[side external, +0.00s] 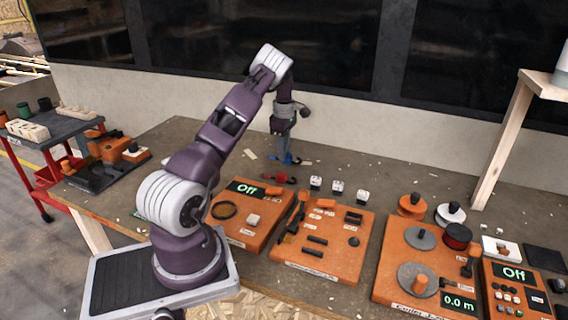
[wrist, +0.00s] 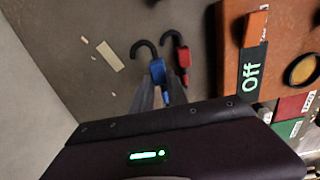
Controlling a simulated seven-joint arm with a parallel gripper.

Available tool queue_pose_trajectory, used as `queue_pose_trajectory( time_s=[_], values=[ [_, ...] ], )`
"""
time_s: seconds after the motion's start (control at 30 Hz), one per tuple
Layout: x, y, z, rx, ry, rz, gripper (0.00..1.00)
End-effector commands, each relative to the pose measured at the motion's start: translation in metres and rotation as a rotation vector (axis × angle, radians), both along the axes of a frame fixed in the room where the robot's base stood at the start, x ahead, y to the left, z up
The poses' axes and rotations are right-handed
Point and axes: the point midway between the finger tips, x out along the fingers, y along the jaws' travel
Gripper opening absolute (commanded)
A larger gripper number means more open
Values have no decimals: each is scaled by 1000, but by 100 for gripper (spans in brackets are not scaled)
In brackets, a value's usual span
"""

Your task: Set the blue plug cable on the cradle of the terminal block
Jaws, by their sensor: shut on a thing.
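The blue plug cable (wrist: 157,70) has a blue body and a black hooked cable end. It is between the fingertips of my gripper (wrist: 163,92), which is shut on it. In the side external view my gripper (side external: 286,155) points down at the back of the table, with the blue plug cable (side external: 291,161) at or just above the tabletop; I cannot tell if it touches. A red plug cable (wrist: 183,56) lies close beside it. I cannot tell for sure which part is the terminal block; an orange panel (side external: 345,262) with black slots stands nearer the front.
Several small white blocks (side external: 337,187) stand to the right. A wooden strip (wrist: 110,56) lies nearby. The wall is behind.

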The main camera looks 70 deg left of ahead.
Motion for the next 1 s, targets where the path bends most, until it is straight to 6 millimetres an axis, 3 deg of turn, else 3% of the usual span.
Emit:
queue_pose_trajectory(
  time_s=[0.1,0.47,0.77,0.87,1.0],
  values=[
    [0,0,29,3,-3,0,0],
    [0,1,100,4,-2,0,0],
    [9,-67,107,-23,-13,106,0],
    [10,-104,107,-32,-12,131,0],
    [5,-172,107,-39,-3,139,0]
  ],
)
